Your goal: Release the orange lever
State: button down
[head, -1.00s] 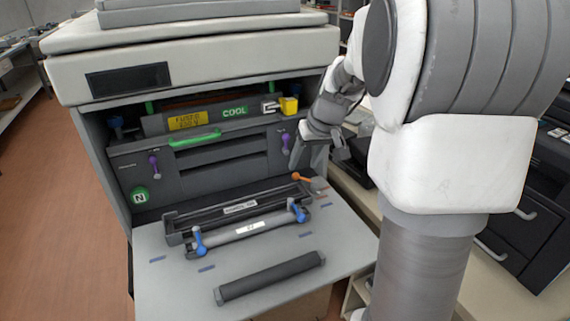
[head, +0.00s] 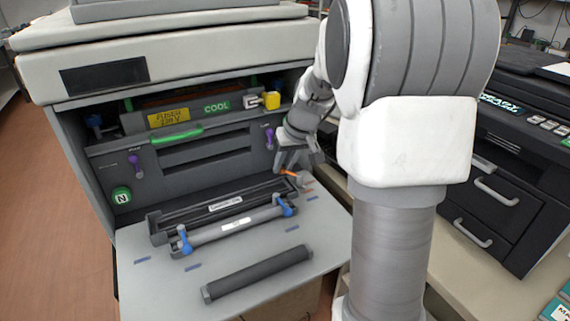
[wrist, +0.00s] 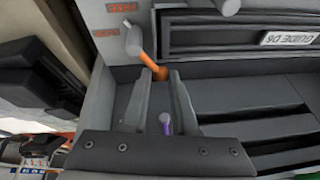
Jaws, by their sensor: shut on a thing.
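The orange lever (head: 287,172) is at the right end of the dark unit on the open printer shelf. In the wrist view the lever (wrist: 149,60) slants from a pale round knob down to between the tips of my gripper (wrist: 160,77). The two fingers are closed around its orange part, a small gap left between them further back. In the head view my gripper (head: 292,160) reaches down at the printer's right inner side. The fingertips are small there and partly hide the lever.
A grey roller (head: 257,273) lies loose on the shelf (head: 160,285). A second bar with two blue levers (head: 184,240) lies in front of the dark unit (head: 225,203). Purple levers (head: 134,165) and a green handle (head: 176,136) are on the inner panel.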

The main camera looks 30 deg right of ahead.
jog(key=shift+s+d, duration=0.1)
jog(key=shift+d, duration=0.1)
jog(key=m+p, duration=0.1)
jog(key=m+h+p, duration=0.1)
jog(key=shift+d+m, duration=0.3)
jog(key=shift+d, duration=0.05)
jog(key=shift+w+d+f+m+p, duration=0.15)
jog(key=shift+w+d+m+p, duration=0.15)
jog(key=shift+m, duration=0.3)
jog(key=shift+s, duration=0.1)
jog(key=c, duration=0.7)
grip_release()
jog(key=shift+s, duration=0.1)
jog(key=shift+a, duration=0.1)
